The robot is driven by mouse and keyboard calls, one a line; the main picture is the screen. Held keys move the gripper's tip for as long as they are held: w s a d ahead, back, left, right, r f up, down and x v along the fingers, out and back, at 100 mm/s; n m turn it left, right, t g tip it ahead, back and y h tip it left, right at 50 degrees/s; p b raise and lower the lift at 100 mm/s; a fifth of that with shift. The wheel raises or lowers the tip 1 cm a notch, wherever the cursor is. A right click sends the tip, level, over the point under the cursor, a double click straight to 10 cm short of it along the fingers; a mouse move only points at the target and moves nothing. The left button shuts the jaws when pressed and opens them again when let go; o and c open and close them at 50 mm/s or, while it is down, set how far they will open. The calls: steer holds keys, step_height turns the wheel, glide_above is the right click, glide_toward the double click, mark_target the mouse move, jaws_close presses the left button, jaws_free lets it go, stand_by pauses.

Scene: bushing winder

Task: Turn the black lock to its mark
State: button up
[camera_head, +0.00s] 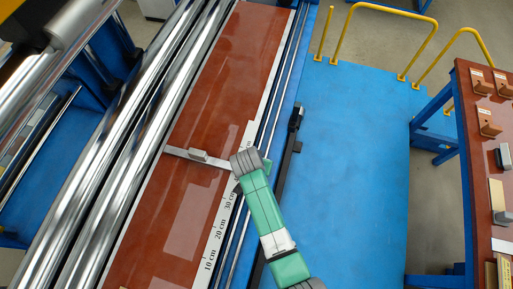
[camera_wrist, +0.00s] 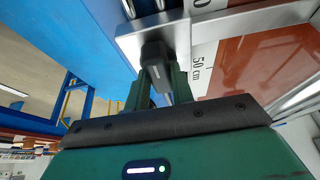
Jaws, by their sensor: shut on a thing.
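The black lock (camera_wrist: 154,58) is a small dark lever at the metal crossbar's end plate (camera_wrist: 128,47) in the wrist view. My gripper (camera_wrist: 157,80) is shut on the lock, with a green finger on either side of it. Any mark for the lock cannot be made out. In the head view the metal crossbar (camera_head: 215,161) lies across the red-brown board and runs under my wrist, which hides the lock and the fingertips. The printed scale beside the lock reads 50 cm (camera_wrist: 198,72) in the wrist view.
The red-brown board (camera_head: 215,90) has a scale along its right edge. Shiny rollers (camera_head: 110,150) lie to its left. A blue platform (camera_head: 355,150) with yellow handrails (camera_head: 385,10) is to the right. A table (camera_head: 480,130) with several small parts stands at the far right.

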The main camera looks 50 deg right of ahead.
steer(key=o, duration=1)
steer(key=v, duration=0.8)
